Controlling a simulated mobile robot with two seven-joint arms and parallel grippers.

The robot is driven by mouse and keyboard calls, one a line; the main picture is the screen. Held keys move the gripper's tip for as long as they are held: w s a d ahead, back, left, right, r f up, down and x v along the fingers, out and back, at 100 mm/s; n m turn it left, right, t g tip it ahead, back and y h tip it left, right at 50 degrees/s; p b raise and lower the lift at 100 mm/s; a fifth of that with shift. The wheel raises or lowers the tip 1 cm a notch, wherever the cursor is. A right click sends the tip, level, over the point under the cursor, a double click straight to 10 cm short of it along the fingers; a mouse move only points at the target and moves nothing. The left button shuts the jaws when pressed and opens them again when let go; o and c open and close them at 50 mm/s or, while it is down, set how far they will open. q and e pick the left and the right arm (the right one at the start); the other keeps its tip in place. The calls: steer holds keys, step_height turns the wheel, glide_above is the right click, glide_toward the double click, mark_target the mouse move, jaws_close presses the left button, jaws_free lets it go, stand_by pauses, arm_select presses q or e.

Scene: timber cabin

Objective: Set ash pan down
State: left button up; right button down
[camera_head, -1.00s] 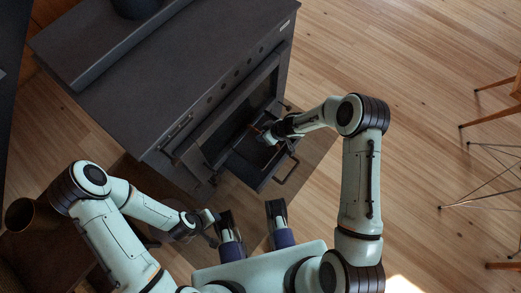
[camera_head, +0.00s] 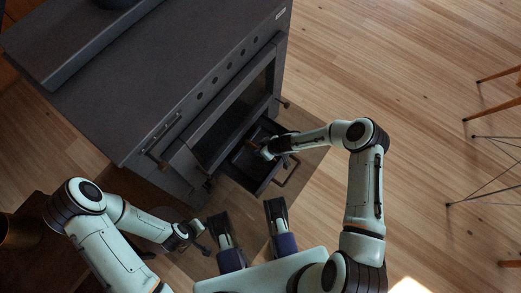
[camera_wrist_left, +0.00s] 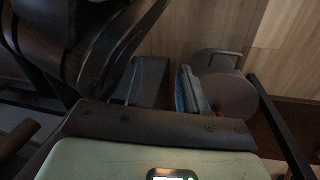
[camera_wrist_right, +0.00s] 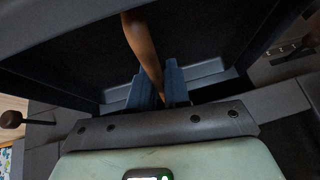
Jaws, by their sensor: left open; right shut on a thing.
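My right gripper (camera_head: 258,151) is shut on a curved brown handle (camera_wrist_right: 143,42), with one finger on each side of it. The handle appears to belong to the dark ash pan, but the gripper and shadow hide the joint. A dark tray-like part (camera_head: 262,178) extends from the low front opening of the stove (camera_head: 190,75). I cannot tell the ash pan apart from the drawer around it. Dark walls and a flat rim also surround the gripper in the right wrist view. My left gripper (camera_head: 200,238) is open and empty, apart from the stove; its fingers show in the left wrist view (camera_wrist_left: 168,85).
A metal loop handle (camera_head: 288,172) sticks out at the tray's front. A dark floor plate (camera_head: 308,160) lies below. Clear wooden floor (camera_head: 390,70) spreads to the right, with chair legs (camera_head: 495,118) at the far edge. Brown furniture stands at lower left.

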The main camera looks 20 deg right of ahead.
steer(key=shift+f, duration=0.1)
steer(key=shift+f, duration=0.1)
steer(key=c, duration=1.1)
jaws_free()
